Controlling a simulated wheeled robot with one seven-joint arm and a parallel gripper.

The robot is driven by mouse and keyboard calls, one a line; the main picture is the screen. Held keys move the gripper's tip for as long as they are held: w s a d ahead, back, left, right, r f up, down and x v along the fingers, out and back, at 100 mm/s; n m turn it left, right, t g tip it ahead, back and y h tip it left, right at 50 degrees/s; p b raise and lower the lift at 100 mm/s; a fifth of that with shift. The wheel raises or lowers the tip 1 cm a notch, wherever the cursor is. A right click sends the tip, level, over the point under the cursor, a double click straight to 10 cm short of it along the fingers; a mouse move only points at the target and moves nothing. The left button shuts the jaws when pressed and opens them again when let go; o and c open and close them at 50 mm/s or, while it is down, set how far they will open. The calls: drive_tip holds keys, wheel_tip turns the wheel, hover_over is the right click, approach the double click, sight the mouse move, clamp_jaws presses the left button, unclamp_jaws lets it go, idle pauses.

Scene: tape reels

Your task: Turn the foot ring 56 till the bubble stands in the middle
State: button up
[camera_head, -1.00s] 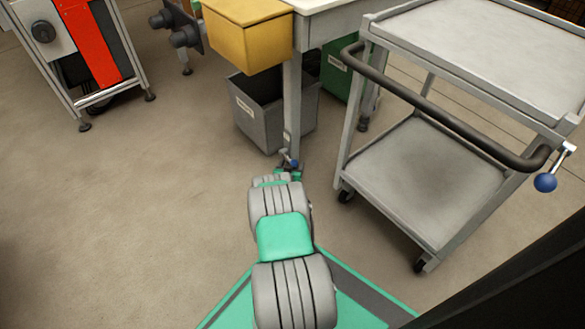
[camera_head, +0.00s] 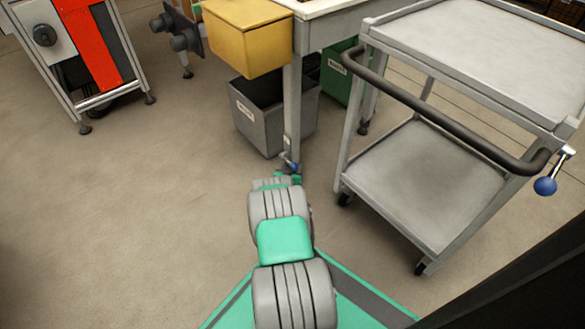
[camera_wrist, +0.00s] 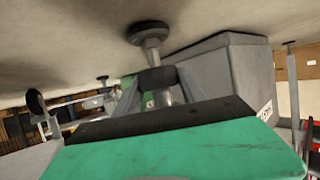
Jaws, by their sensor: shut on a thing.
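The foot ring (camera_wrist: 157,79) is a dark collar on a grey threaded-looking stem in the wrist view, which appears upside down. Its round foot pad (camera_wrist: 148,32) stands against the floor. My gripper (camera_wrist: 158,82) has one finger on each side of the ring and is shut on it. In the head view my gripper (camera_head: 290,170) is small, low at the bottom of the table leg (camera_head: 292,100), partly hidden by my own arm. No number on the ring is readable. The bubble is not visible in any view.
A grey bin (camera_head: 258,118) stands just left of the leg, under the table with the yellow box (camera_head: 247,40). A grey trolley (camera_head: 420,180) with a dark handle stands close on the right. The floor at left is open.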

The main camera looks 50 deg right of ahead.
drive_tip(key=shift+n+t, duration=0.3)
drive_tip(key=n+t+y, duration=0.2)
drive_tip(key=n+t, duration=0.1)
drive_tip(key=shift+s+d+y, duration=0.15)
drive_tip(key=shift+s+y, duration=0.1)
drive_tip(key=shift+y, duration=0.15)
drive_tip(key=shift+w+n+t+y, duration=0.1)
drive_tip(key=shift+n+t+y, duration=1.2)
drive_tip(key=shift+n+y, duration=0.55)
drive_tip(key=shift+n, duration=0.35)
drive_tip(key=o, duration=1.4)
drive_tip(key=shift+w, duration=0.1)
drive_tip(key=p+v, duration=0.5)
drive_tip(key=v, duration=0.3)
